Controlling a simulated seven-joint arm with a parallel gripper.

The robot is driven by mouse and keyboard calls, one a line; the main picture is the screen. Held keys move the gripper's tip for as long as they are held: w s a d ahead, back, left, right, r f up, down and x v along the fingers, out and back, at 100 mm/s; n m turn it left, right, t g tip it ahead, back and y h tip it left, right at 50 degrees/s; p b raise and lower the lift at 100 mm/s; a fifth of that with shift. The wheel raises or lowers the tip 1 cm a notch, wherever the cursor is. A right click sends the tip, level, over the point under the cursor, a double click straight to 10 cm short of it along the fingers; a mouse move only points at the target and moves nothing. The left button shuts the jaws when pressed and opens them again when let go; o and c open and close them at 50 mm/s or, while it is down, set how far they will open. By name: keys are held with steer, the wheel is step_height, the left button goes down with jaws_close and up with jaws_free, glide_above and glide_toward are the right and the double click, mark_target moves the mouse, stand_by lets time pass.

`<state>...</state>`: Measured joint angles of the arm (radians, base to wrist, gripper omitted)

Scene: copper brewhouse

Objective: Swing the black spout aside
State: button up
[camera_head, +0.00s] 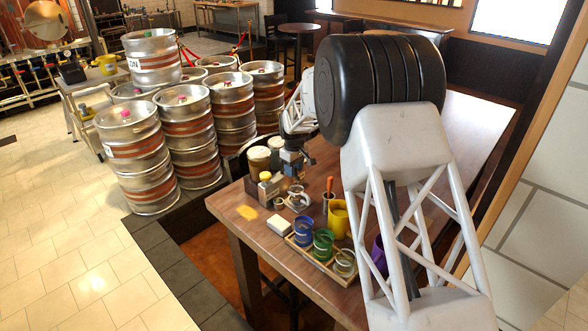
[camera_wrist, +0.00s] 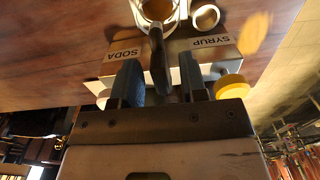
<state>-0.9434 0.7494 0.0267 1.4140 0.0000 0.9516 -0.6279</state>
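The black spout (camera_wrist: 157,55) shows in the wrist view as a dark bar. It runs from above a round glass (camera_wrist: 158,9) down between my two blue-grey fingers. My gripper (camera_wrist: 160,75) is open around the spout, with a gap visible on each side. Behind it is a station with a SODA label (camera_wrist: 122,55) and a SYRUP label (camera_wrist: 210,41). A yellow round knob (camera_wrist: 232,88) is beside the right finger. In the head view my gripper (camera_head: 294,163) is over the far part of the table, by two jars (camera_head: 259,158); the spout cannot be made out there.
On the wooden table (camera_head: 285,227) stand a tray of coloured cups (camera_head: 323,243), a yellow cup (camera_head: 338,217), a dark tumbler with an orange-handled tool (camera_head: 329,190) and a white block (camera_head: 272,225). A small white ring (camera_wrist: 206,17) is near the glass. Steel kegs (camera_head: 185,125) stand left.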

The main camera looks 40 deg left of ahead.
jaws_close()
steer(key=shift+s, duration=0.15)
steer(key=shift+s+a+m, duration=0.45)
steer(key=shift+s+m, duration=0.4)
steer(key=shift+m, duration=1)
steer(key=shift+s+a+m, duration=0.45)
steer(key=shift+s+m, duration=0.35)
steer(key=shift+m, duration=1)
steer(key=shift+s+a+m, duration=0.45)
steer(key=shift+s+m, duration=0.4)
steer(key=shift+m, duration=1)
